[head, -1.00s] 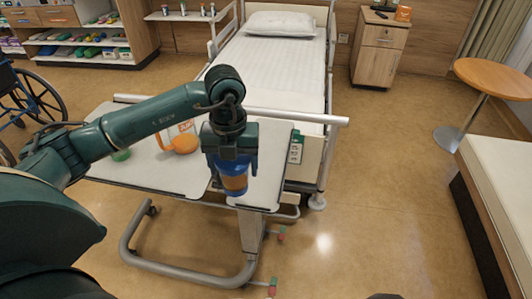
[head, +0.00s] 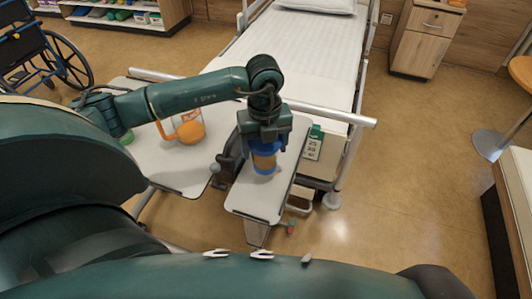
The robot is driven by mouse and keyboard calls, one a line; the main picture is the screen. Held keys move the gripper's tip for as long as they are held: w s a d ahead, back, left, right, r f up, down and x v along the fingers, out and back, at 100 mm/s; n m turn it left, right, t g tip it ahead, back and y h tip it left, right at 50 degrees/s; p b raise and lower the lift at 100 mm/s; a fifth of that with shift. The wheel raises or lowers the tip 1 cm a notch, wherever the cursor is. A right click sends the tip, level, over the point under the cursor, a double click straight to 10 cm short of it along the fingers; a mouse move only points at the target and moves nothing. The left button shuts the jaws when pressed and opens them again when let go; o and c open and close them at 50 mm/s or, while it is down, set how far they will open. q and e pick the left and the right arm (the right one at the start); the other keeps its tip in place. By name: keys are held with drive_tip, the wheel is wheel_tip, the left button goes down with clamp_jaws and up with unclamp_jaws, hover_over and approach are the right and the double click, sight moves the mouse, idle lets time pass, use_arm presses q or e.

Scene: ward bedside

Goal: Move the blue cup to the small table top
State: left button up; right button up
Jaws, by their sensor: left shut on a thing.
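The blue cup (head: 265,166), with a brown-orange band round it, is in my left gripper (head: 264,146). The gripper points down and is shut on the cup's upper part. The cup is upright over the small table top (head: 252,205), the narrow right-hand section of the overbed table. I cannot tell whether the cup's base touches that surface. The larger table section (head: 165,172) is to the left, across a gap with a dark mechanism (head: 230,160). My right gripper is not in view.
The near part of the small top is bare.

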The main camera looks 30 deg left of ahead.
use_arm(q)
wheel_tip(320, 180, down, 3)
drive_tip(key=shift+f, duration=0.35)
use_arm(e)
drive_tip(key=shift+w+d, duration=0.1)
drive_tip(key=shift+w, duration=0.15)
use_arm(q)
drive_tip(key=shift+f, duration=0.1)
drive_tip(key=o, duration=1)
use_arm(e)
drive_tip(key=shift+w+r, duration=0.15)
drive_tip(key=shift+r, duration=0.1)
use_arm(q)
wheel_tip(320, 180, up, 11)
drive_tip(key=shift+r+b, duration=0.1)
drive_tip(key=shift+b, duration=0.35)
drive_tip(key=shift+r, duration=0.55)
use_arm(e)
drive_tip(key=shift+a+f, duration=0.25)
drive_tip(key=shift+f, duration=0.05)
